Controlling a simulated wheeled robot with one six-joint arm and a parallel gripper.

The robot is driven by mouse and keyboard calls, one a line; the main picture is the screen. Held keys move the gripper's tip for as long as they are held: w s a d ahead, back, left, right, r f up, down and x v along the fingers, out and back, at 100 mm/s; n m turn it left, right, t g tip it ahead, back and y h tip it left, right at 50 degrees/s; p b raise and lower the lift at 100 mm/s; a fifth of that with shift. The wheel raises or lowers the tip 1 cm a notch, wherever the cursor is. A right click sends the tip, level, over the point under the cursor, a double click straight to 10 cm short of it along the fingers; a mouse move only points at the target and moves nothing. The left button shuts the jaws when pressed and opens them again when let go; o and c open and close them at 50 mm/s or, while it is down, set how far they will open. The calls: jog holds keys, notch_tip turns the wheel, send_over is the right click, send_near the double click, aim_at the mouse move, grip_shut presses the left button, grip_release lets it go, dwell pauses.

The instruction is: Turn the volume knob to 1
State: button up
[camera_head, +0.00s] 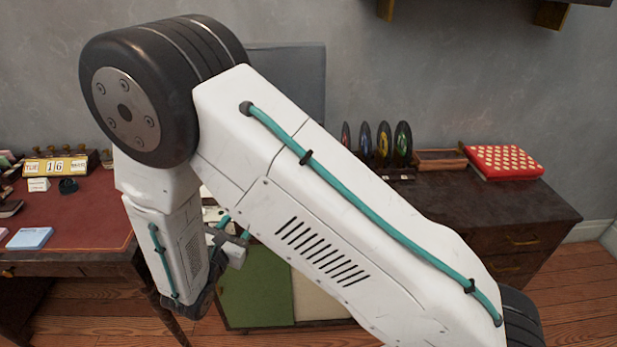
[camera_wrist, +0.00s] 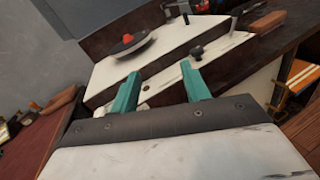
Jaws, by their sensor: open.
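In the wrist view my gripper (camera_wrist: 161,86) shows two teal fingers spread apart with nothing between them. They point toward a device with a white sloped panel (camera_wrist: 160,77) and dark sides. A small dark knob (camera_wrist: 197,52) stands on the panel, beyond and slightly right of the right fingertip. A smaller round part (camera_wrist: 145,88) lies between the fingers. I cannot tell which is the volume knob or read any markings. In the head view my arm hides most of the device, and my gripper (camera_head: 235,228) shows only in part.
A round dish-like part with a red top (camera_wrist: 127,42) sits on the device's upper surface. A red desk (camera_head: 75,215) stands left. A dark cabinet (camera_head: 460,205) on the right carries upright discs (camera_head: 383,145) and a red box (camera_head: 503,162).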

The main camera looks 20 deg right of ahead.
jog(key=s+d+r+m+g+h, duration=0.1)
jog(key=s+d+r+m+g, duration=0.2)
jog(key=d+r+m+g, duration=0.2)
jog(key=s+d+r+m+g+h, duration=0.1)
jog(key=s+d+r+m+g, duration=0.2)
jog(key=d+r+m+g, duration=0.2)
jog(key=d+r+m, duration=0.1)
jog(key=d+r, duration=0.2)
jog(key=d, duration=0.2)
jog(key=shift+s+d+r, duration=0.15)
jog(key=shift+d+r, duration=0.2)
jog(key=shift+d, duration=0.05)
jog(key=shift+f, duration=0.1)
jog(key=s+d+r+m+y, duration=0.1)
jog(key=s+r+m+y, duration=0.2)
jog(key=s, duration=0.4)
jog(key=s+d+r+m+g+y, duration=0.1)
jog(key=s+r+m+y, duration=0.3)
jog(key=s+m+y, duration=0.2)
jog(key=s+d+r+m+g+y, duration=0.1)
jog(key=s+d+r+m+y, duration=0.1)
jog(key=s+m, duration=0.4)
jog(key=s+r+y, duration=0.1)
jog(key=s+y, duration=0.1)
jog(key=s, duration=0.2)
jog(key=shift+r, duration=0.15)
